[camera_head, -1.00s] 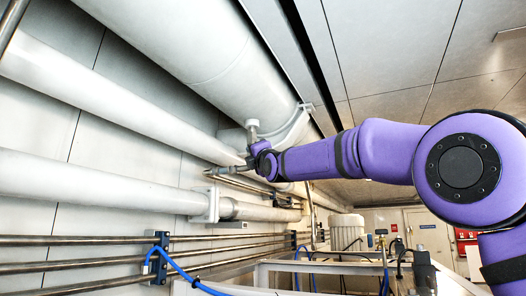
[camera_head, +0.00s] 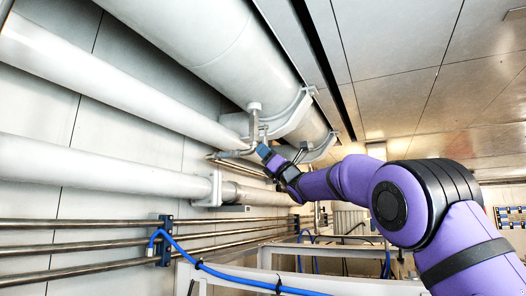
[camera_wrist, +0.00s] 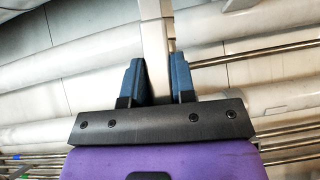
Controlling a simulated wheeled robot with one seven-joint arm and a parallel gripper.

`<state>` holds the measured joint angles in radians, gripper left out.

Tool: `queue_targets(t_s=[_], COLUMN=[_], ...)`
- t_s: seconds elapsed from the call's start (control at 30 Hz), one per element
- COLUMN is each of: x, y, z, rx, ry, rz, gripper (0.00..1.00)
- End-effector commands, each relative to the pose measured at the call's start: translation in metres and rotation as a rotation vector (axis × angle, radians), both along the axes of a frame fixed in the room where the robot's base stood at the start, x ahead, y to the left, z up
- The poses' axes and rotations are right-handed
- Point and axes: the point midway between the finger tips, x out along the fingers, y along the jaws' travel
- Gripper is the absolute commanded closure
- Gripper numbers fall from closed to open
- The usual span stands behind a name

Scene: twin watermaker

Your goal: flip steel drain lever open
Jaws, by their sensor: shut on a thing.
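A pale steel bar, which I take for the drain lever (camera_wrist: 156,48), stands upright between the two blue fingers of my gripper (camera_wrist: 158,80) in the wrist view. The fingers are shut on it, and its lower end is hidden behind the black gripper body. In the head view my gripper (camera_head: 264,151) is at a small valve fitting (camera_head: 254,122) that hangs under the large white pipe. A short horizontal steel pipe (camera_head: 232,154) runs left from there. The lever cannot be clearly told from the fitting in the head view.
A large white pipe (camera_head: 205,45) runs overhead, with thinner white pipes (camera_head: 100,165) along the left wall. Steel rails (camera_head: 80,242) and a blue hose (camera_head: 215,272) lie below. A white frame (camera_head: 250,277) stands low. Open room lies right of my arm.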

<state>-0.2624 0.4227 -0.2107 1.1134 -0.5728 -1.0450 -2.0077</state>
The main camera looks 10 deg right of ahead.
Motion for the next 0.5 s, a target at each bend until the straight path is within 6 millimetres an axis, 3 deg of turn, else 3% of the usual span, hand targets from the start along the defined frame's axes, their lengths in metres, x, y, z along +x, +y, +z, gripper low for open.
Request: queue_targets(t_s=[0.5], x=[0.0065], y=[-0.0043], z=[-0.0004], rx=[-0.047], ry=[-0.07], rz=[-0.002], gripper=[1.0])
